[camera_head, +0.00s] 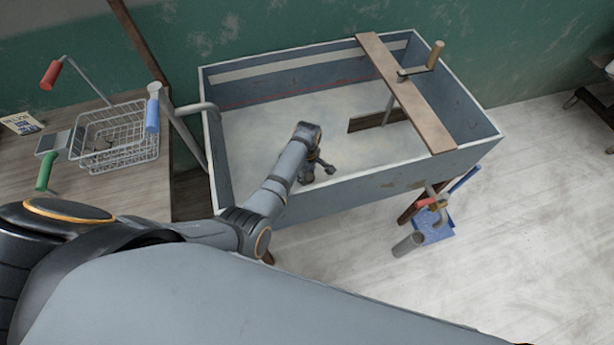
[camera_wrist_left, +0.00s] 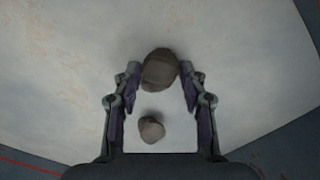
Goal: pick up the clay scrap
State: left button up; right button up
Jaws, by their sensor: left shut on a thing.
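A grey-brown clay scrap (camera_wrist_left: 159,70) sits between the two fingertips in the left wrist view, touching both. My left gripper (camera_wrist_left: 160,78) is shut on this clay scrap. A second, smaller and paler lump (camera_wrist_left: 152,130) shows between the fingers closer to the palm, apart from them. In the head view my left gripper (camera_head: 319,172) is low inside the blue-grey trough (camera_head: 370,188), near its front wall. My own wrist hides most of what it holds there. My right gripper is in neither view.
A wooden plank (camera_head: 408,95) lies across the trough's right part, with a crank handle (camera_head: 435,55) above it. A wire basket (camera_head: 117,137) stands on a wooden table (camera_head: 110,190) at left. The trough's middle floor is largely clear.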

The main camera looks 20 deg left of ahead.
aim_at(307, 175)
pick_arm(q)
jog(key=shift+r, duration=0.3)
notch_tip(307, 175, up, 3)
jog(key=shift+w+p, duration=0.1)
jog(key=shift+p, duration=0.35)
jog(key=s+a+r+p, duration=0.1)
jog(key=s+a+r, duration=0.4)
jog(key=s+r, duration=0.4)
jog(key=s, duration=0.4)
jog(key=shift+a+r, duration=0.2)
